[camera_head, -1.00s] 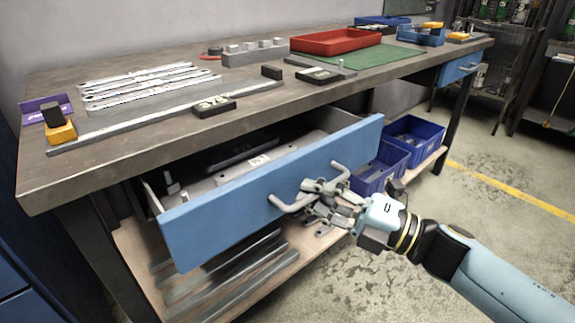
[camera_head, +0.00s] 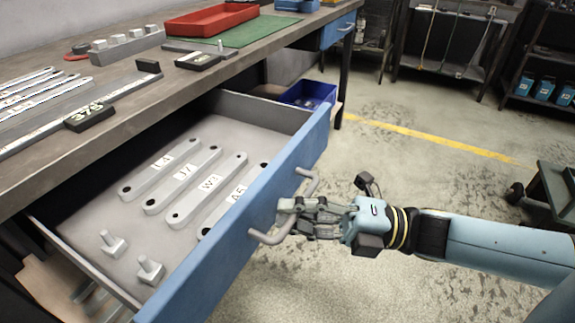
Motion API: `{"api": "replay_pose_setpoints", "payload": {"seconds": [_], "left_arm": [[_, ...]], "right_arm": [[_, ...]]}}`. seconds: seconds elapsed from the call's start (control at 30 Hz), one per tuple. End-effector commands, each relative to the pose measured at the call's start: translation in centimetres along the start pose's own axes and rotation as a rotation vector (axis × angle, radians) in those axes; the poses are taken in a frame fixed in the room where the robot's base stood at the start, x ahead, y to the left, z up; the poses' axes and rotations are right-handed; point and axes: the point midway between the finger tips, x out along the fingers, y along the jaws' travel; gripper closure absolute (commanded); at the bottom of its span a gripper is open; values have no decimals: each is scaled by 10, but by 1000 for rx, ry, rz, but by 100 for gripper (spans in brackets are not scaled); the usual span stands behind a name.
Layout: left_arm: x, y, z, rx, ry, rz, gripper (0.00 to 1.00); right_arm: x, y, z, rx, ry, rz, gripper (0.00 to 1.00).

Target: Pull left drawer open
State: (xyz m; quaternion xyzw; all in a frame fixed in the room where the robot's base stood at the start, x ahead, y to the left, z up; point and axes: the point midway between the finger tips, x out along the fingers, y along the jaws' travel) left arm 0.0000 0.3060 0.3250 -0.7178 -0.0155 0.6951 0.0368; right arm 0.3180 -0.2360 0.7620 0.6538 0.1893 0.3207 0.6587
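The left drawer (camera_head: 240,238) has a blue front and stands pulled far out from under the workbench. Its grey handle (camera_head: 268,237) sticks out from the front. My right gripper (camera_head: 288,210) is at the middle of the handle, its fingers closed around the bar; the bar's middle is hidden behind them. Inside the drawer lie several grey bars with labels (camera_head: 210,184) and two small bolt-like metal pieces (camera_head: 150,268). My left gripper is not in view.
The workbench top (camera_head: 130,95) holds metal strips, a red tray (camera_head: 212,18) and a green mat (camera_head: 245,33). A second blue drawer (camera_head: 338,29) sits shut farther along. A blue bin (camera_head: 308,93) stands below.

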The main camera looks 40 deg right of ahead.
Motion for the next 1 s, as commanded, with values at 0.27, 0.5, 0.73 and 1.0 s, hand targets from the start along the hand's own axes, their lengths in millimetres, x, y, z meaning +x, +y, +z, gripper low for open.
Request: {"api": "replay_pose_setpoints", "payload": {"seconds": [0.27,0.5,0.73,1.0], "left_arm": [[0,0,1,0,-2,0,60],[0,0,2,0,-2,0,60],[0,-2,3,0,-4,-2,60],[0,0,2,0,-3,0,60]], "right_arm": [[1,2,1,3,-1,6,89],[1,1,0,2,0,3,79],[-11,0,0,3,2,-2,79],[-70,-1,0,3,1,-4,79]]}}
